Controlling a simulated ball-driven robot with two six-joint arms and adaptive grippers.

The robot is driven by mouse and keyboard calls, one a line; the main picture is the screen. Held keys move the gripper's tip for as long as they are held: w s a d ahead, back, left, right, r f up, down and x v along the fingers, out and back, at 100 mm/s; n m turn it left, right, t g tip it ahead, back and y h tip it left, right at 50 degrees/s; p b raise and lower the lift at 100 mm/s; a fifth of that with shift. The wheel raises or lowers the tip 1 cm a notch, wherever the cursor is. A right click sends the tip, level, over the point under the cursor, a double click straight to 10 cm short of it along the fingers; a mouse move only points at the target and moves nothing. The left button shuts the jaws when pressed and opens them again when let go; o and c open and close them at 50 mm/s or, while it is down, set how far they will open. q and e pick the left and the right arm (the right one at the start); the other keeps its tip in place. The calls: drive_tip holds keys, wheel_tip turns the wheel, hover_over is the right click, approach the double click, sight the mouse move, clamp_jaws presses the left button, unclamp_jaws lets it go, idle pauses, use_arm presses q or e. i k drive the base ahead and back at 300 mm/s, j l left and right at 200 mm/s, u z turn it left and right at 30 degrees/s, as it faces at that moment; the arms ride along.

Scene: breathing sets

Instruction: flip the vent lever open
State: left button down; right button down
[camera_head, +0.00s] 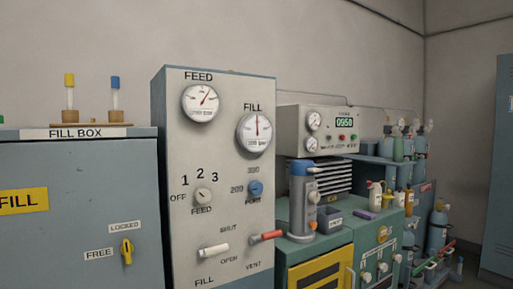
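The tall grey panel (232,215) stands in the middle of the view. At its lower right is a lever with a red handle (268,236), just above the printed word VENT. The red handle lies nearly level and its end reaches toward the panel's right edge. A white-handled lever (213,250) sits to its left, above the word FILL, also nearly level. The words SHUT and OPEN are printed above and below, between the two levers. Neither of my grippers is in view.
The panel also carries a FEED gauge (201,103), a FILL gauge (255,132), a FEED knob (203,196) and a blue PORT knob (255,188). The fill box (75,215) stands left. A green cabinet (318,248) with a grey cylindrical device (302,205) stands close on the right.

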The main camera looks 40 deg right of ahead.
sight(272, 235)
drive_tip(key=k+z, duration=0.1)
drive_tip(key=z, duration=1.35)
